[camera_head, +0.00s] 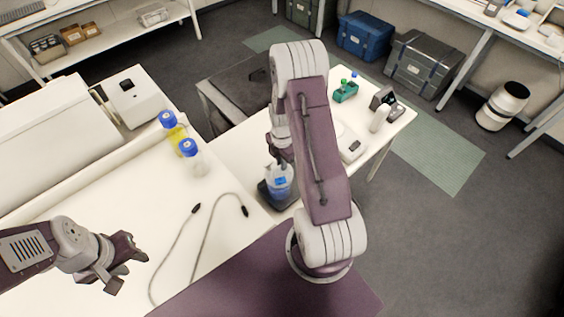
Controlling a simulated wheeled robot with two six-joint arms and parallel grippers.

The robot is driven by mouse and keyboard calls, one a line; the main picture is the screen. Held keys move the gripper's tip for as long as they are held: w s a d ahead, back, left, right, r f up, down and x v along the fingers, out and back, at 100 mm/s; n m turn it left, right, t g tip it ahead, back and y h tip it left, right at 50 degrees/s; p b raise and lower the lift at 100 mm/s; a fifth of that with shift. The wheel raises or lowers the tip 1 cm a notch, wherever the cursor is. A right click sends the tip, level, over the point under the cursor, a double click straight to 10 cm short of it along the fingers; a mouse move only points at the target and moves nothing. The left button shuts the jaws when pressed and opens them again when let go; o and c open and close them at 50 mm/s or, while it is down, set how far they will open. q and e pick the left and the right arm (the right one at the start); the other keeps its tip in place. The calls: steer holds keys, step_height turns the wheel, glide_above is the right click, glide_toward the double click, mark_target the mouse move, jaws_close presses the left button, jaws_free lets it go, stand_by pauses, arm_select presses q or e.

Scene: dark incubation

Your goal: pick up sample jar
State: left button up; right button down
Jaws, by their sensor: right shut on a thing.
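The sample jar (279,184) looks like a clear vessel with blue contents, standing upright on or just above a small dark base (268,196) at the table's edge. My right gripper (277,166) points down and is shut on the jar's upper part. My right arm covers some of the jar's surroundings, and I cannot tell whether the jar touches the base. My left gripper (130,273) is open and empty over the near left bench, well away from the jar.
Two blue-capped bottles (192,158) stand on the left bench near a white device (134,97). A grey cable (205,240) lies on the bench. A green rack (345,91) and a white balance-like device (350,145) stand on the far table.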

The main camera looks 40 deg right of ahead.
steer(key=shift+r, duration=0.15)
step_height(320, 180, up, 6)
steer(key=p, duration=0.5)
